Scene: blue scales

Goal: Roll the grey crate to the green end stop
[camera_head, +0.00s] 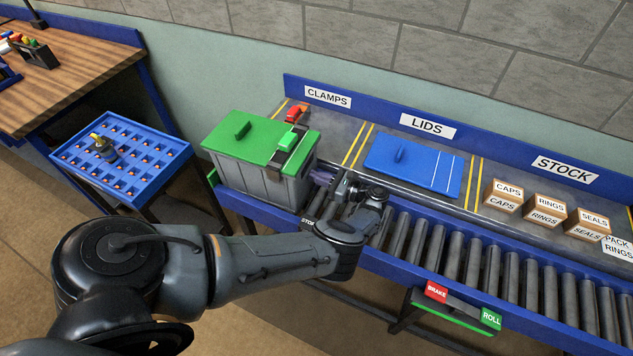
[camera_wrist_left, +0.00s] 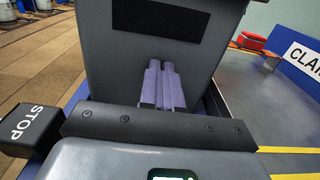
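The grey crate (camera_head: 262,184) stands at the left end of the roller conveyor, with a green lid (camera_head: 235,138) on top. A small green part, which looks like the end stop (camera_head: 213,178), shows at its left side, mostly hidden. I cannot tell whether crate and stop touch. My left gripper (camera_head: 322,178) is at the crate's right side. In the left wrist view its two purple fingers (camera_wrist_left: 164,85) are together with nothing between them, pointing at the crate wall (camera_wrist_left: 215,65); contact is unclear. My right gripper is not in view.
Rollers (camera_head: 480,265) right of my gripper are clear. A black STOP block (camera_wrist_left: 30,128) sits beside the gripper at the front rail. BRAKE (camera_head: 437,291) and ROLL (camera_head: 491,318) plates are on the front. A blue lid (camera_head: 415,165) and labelled boxes (camera_head: 548,208) line the back shelf.

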